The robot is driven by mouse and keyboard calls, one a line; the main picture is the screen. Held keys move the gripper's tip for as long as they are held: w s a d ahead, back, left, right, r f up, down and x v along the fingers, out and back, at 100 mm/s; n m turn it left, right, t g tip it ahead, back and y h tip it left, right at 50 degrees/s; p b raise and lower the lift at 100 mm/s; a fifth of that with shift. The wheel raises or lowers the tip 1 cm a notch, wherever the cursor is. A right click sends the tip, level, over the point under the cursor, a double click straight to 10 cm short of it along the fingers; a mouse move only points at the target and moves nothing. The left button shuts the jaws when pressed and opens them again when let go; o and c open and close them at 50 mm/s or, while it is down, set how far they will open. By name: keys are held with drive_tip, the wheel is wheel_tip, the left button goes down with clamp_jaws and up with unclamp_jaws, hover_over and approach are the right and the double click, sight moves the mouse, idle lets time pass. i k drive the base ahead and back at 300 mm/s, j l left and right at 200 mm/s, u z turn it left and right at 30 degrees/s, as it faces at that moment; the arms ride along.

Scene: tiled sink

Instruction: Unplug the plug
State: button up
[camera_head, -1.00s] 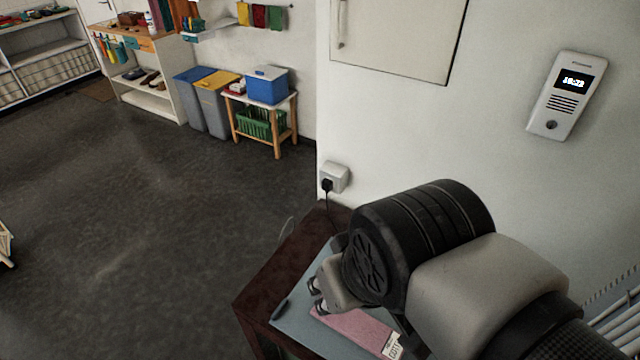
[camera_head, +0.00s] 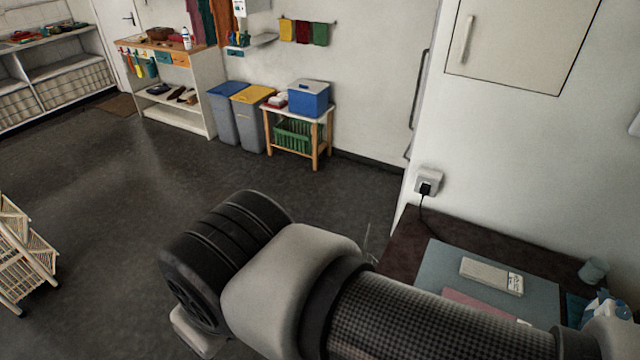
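The black plug (camera_head: 424,188) sits in a white wall socket (camera_head: 433,177) near the wall's corner, right of centre. Its dark cord (camera_head: 421,217) hangs down behind the table. My gripper (camera_head: 194,332) is at the lower left, well left of the plug and apart from it. Only a pale grey part of it shows below my black wrist; its fingertips are hidden, so I cannot tell whether it is open or shut.
A dark table (camera_head: 405,248) stands below the socket, with a blue-grey mat (camera_head: 440,262), a pale notepad (camera_head: 490,274), a pink sheet (camera_head: 470,300) and a cup (camera_head: 593,270). A wall cabinet (camera_head: 520,45) hangs above. Floor at left is open, with a wooden rack (camera_head: 22,255) at the edge.

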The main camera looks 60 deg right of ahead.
sight(425, 188)
drive_tip(key=i+z, duration=0.4)
drive_tip(key=i+j+z, duration=0.1)
drive_tip(key=i+z, duration=0.3)
drive_tip(key=i+j+z, duration=0.25)
drive_tip(key=i+z, duration=0.15)
drive_tip(key=i+j+z, duration=0.4)
drive_tip(key=i+l+z, duration=0.15)
drive_tip(key=z, duration=0.35)
drive_tip(key=i+z, duration=0.2)
drive_tip(key=z, duration=0.25)
drive_tip(key=i+z, duration=0.25)
drive_tip(key=z, duration=0.25)
drive_tip(key=i+z, duration=0.2)
drive_tip(key=z, duration=0.3)
drive_tip(key=i+j+z, duration=0.15)
drive_tip(key=z, duration=0.3)
drive_tip(key=i+j+z, duration=0.1)
drive_tip(key=i+z, duration=0.2)
drive_tip(key=i+j+z, duration=0.2)
drive_tip(key=z, duration=0.15)
